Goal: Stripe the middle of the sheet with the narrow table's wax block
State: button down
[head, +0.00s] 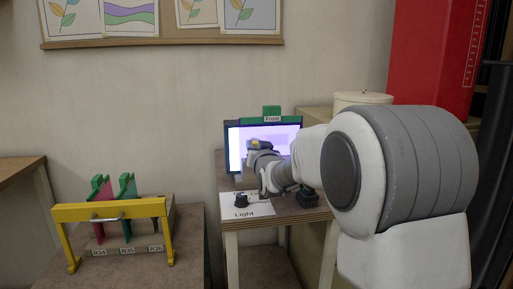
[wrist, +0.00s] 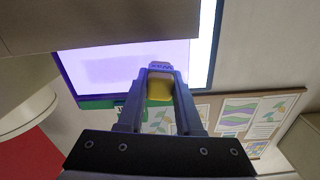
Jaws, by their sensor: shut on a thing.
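My gripper (head: 259,146) is in front of the lit sheet (head: 285,133), left of its middle in the head view. In the wrist view my gripper (wrist: 160,78) is shut on a yellow wax block (wrist: 160,90) with a pale, lettered end. The sheet (wrist: 80,67) glows violet-white behind the block, with a faintly darker rectangle on it. I cannot tell whether the block touches the sheet. The sheet stands upright on the narrow table (head: 285,217), under a green clip labelled like "Frost" (head: 271,112). My arm hides its lower right part.
A dark knob (head: 241,199) sits by a "Light" label (head: 241,212) on the narrow table. A yellow-barred rack (head: 110,211) holding coloured panes stands at left. A round, lidded container (head: 362,98) and a red panel (head: 430,50) are at right. Pictures hang on a board (head: 160,41).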

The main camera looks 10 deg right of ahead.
jog(key=shift+w, duration=0.45)
jog(key=shift+s+d, duration=0.1)
jog(key=shift+d, duration=1.85)
jog(key=shift+d+r+p, duration=0.1)
jog(key=shift+d+p, duration=0.7)
jog(key=shift+d, duration=2.95)
jog(key=shift+a, duration=0.1)
jog(key=shift+a+f+b, duration=0.2)
jog(key=shift+a+b, duration=0.6)
jog(key=shift+a, duration=0.3)
jog(key=shift+a+r, duration=0.1)
jog(key=shift+a, duration=4.45)
